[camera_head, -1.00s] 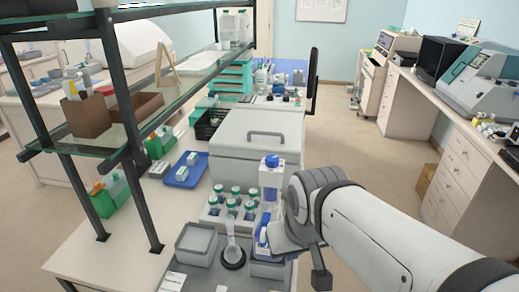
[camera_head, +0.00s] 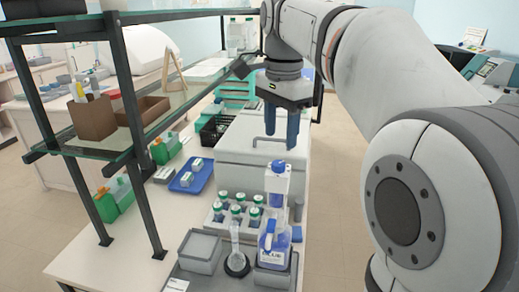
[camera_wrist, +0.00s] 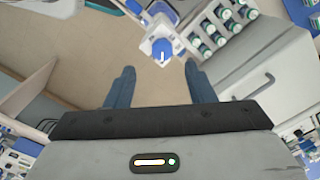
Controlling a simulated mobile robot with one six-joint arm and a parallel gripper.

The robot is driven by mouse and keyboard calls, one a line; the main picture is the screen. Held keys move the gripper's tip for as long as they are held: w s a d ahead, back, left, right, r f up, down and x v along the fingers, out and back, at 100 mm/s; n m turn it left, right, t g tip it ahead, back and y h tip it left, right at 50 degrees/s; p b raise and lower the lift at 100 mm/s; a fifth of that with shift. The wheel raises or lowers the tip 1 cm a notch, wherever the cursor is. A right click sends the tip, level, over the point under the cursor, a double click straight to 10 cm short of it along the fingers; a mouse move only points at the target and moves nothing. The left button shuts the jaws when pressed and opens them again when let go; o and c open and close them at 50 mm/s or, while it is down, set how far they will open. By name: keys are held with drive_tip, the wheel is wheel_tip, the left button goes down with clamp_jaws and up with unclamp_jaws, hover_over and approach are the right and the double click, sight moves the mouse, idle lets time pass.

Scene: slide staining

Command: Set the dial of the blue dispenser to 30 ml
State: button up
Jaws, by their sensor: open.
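The blue dispenser (camera_head: 274,240) stands upright in a grey tray at the front of the bench, a bottle with blue contents and a tall white-and-blue column. Its blue top (camera_head: 278,167) shows in the head view; the scale and dial setting are too small to read. In the wrist view the dispenser (camera_wrist: 162,47) is seen from above, with a white mark on its blue top. My gripper (camera_head: 281,142) points down, above and behind the dispenser, apart from it. In the wrist view my gripper (camera_wrist: 158,80) is open, with nothing between its blue fingers.
A flask (camera_head: 235,240) on a black ring stands left of the dispenser. A rack of several green-capped bottles (camera_head: 240,210) is behind it. A white box with a handle (camera_head: 240,150) stands farther back. A shelf post (camera_head: 145,190) rises at the left.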

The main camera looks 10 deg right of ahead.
sight(279, 163)
drive_tip(key=shift+w+r+m, duration=0.25)
drive_tip(key=shift+r+m, duration=0.05)
drive_tip(key=shift+f, duration=3.8)
drive_tip(key=shift+c, duration=0.6)
drive_tip(key=c, duration=0.9)
